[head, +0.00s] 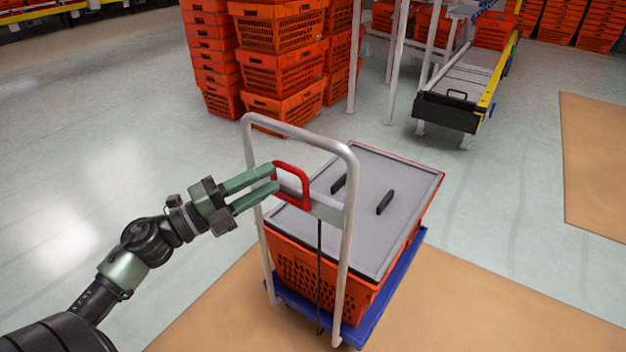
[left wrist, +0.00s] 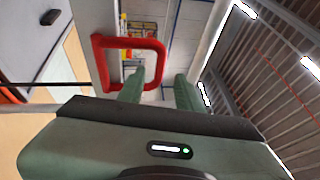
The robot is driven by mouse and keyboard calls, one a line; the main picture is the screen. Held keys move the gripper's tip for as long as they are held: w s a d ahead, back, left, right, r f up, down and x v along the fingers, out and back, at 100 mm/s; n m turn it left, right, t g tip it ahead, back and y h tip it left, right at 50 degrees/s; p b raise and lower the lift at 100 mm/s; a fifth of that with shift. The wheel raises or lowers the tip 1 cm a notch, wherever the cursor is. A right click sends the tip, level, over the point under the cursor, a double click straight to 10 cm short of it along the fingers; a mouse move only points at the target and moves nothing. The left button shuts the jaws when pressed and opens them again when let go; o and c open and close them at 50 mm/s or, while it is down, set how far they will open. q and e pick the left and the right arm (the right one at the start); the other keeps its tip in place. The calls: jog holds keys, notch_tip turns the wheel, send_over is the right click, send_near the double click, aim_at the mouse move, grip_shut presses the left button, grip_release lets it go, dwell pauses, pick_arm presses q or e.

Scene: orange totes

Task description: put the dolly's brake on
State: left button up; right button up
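The dolly has a blue deck (head: 385,305) and a grey tube push handle (head: 352,200). A red loop-shaped brake lever (head: 307,188) stands up from the handle's crossbar; it also shows in the left wrist view (left wrist: 97,65). My left gripper (head: 274,179) is at the lever's left side, its green fingers apart. In the left wrist view, the lever's outer bar lies between the two fingers (left wrist: 159,88), one overlapping the loop and one outside it. I cannot tell whether they touch it. My right gripper is out of view.
An orange tote (head: 325,285) with a grey lid (head: 360,225) and black handles rides on the dolly. Stacks of orange totes (head: 285,65) stand behind it. A conveyor (head: 465,90) is at the back right. Floor is clear on the left and right.

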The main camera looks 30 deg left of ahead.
aim_at(292, 167)
pick_arm(q)
jog(key=x, duration=0.8)
jog(key=shift+w+d+r, duration=0.1)
jog(key=shift+w+r, duration=0.05)
jog(key=shift+w, duration=0.2)
grip_shut()
dwell(1.0)
